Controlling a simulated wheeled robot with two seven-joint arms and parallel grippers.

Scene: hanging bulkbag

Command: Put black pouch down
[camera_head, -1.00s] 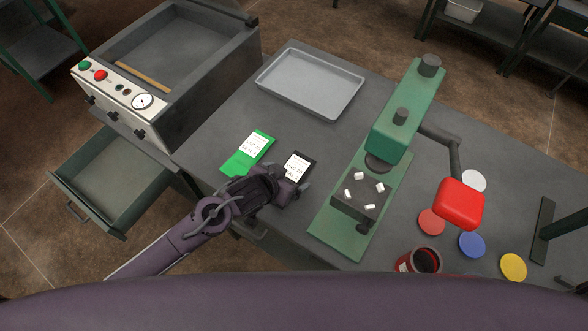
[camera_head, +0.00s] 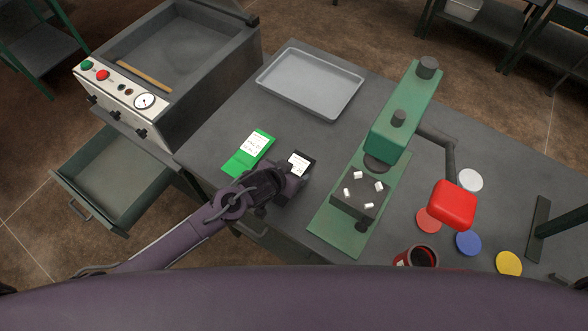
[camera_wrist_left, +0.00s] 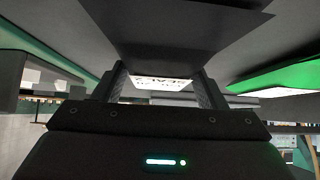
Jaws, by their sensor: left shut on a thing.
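The black pouch (camera_head: 302,158) with a white printed label is at the table's front half, just right of a green pouch. My left gripper (camera_head: 288,180) is at its near edge and shut on it. In the left wrist view the black pouch (camera_wrist_left: 170,35) fills the top middle between the fingers (camera_wrist_left: 160,88), and part of its white label shows. Whether the pouch rests flat on the table or is slightly above it, I cannot tell. My right gripper is not in view.
The green pouch (camera_head: 243,163) lies close on the left. A green press (camera_head: 330,222) stands on the right, with a red-knobbed lever and coloured discs beyond. A grey tray (camera_head: 270,85) lies at the back. An open drawer (camera_head: 72,172) juts out at left. Table between pouches and tray is clear.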

